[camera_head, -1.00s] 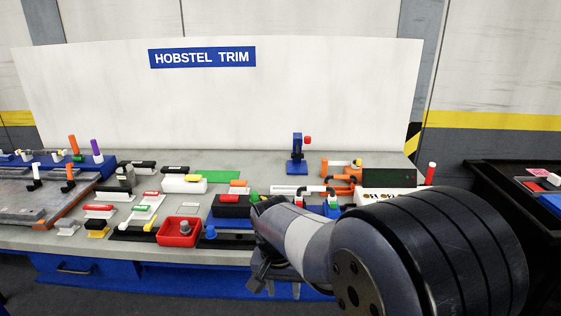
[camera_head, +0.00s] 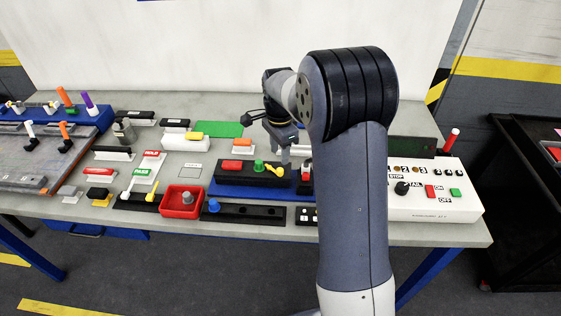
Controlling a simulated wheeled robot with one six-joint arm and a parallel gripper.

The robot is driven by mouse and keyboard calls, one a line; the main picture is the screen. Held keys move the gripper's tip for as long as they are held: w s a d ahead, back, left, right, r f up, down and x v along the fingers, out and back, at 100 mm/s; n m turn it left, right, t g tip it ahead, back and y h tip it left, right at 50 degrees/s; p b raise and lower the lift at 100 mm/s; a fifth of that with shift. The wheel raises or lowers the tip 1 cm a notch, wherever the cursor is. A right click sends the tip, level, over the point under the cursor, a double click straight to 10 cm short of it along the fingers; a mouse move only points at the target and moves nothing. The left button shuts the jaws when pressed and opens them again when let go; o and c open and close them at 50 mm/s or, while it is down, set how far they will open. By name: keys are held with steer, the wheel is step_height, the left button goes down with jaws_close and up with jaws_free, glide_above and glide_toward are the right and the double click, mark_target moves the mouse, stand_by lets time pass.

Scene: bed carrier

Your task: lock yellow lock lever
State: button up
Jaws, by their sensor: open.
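Several yellow parts show, and I cannot tell by label which is the lock lever. One yellow lever (camera_head: 273,169) with a round end sits beside a green knob (camera_head: 259,166) on a black block (camera_head: 235,178). Another yellow lever (camera_head: 194,136) lies on a white block (camera_head: 176,143) to the left. A third yellow-tipped handle (camera_head: 155,197) stands on a black plate at the front. My gripper (camera_head: 284,153) is open, pointing down just above and right of the lever by the green knob. I see no contact. My arm hides the bench to the right.
A red tray (camera_head: 181,213) with a grey knob and a black rail with a blue knob (camera_head: 213,205) lie in front. A white control box (camera_head: 455,205) stands at the right. A green mat (camera_head: 220,129) lies flat behind.

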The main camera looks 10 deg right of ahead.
mark_target(280, 169)
step_height(280, 169, down, 7)
steer(key=shift+r+p, duration=0.15)
steer(key=shift+p, duration=0.35)
jaws_close()
